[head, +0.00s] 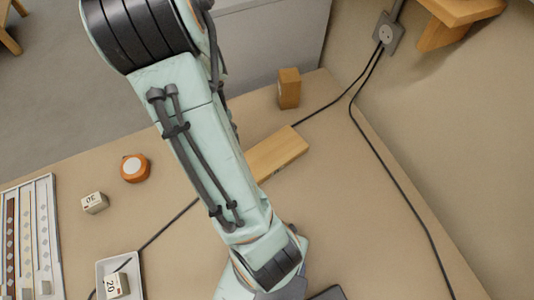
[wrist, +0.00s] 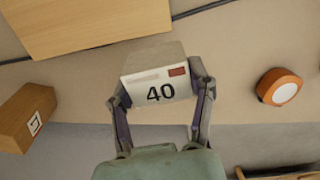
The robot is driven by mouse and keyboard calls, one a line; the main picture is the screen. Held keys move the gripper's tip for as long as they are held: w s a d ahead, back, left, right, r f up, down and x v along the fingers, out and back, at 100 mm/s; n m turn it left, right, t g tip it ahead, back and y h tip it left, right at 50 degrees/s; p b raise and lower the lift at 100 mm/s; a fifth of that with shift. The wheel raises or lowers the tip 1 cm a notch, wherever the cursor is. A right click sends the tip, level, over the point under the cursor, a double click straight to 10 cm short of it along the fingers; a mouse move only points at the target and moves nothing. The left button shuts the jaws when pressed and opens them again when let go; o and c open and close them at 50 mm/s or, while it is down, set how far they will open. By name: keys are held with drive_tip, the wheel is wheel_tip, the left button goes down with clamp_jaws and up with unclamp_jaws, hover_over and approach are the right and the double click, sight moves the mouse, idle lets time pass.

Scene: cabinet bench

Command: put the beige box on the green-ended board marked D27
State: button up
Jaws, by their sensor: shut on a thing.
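My gripper (wrist: 160,76) is shut on a pale beige box (wrist: 153,53) with a white label reading 40 and a small red patch. One finger is on each side of the box in the wrist view. In the head view my arm hides the fingers and this box. A plain wooden board (head: 280,152) lies on the bench, partly behind my arm; a wooden board also shows at the top left of the wrist view (wrist: 85,22). I see no green end or D27 mark on it.
A wooden block (head: 289,88) stands near the bench's far edge. An orange disc (head: 134,168), a box marked 30 (head: 94,203) and a white tray (head: 103,270) holding a box marked 20 (head: 117,285) are left. Black cables cross the bench.

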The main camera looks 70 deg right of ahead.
sight(267, 155)
drive_tip(key=s+d+m, duration=0.3)
drive_tip(key=s+d, duration=0.2)
drive_tip(key=s, duration=0.4)
drive_tip(key=shift+m, duration=0.3)
wheel_tip(267, 155, down, 7)
drive_tip(key=shift+a+r, duration=0.1)
drive_tip(key=shift+f, duration=0.2)
drive_tip(key=o, duration=1.2)
drive_tip(key=shift+r, duration=0.1)
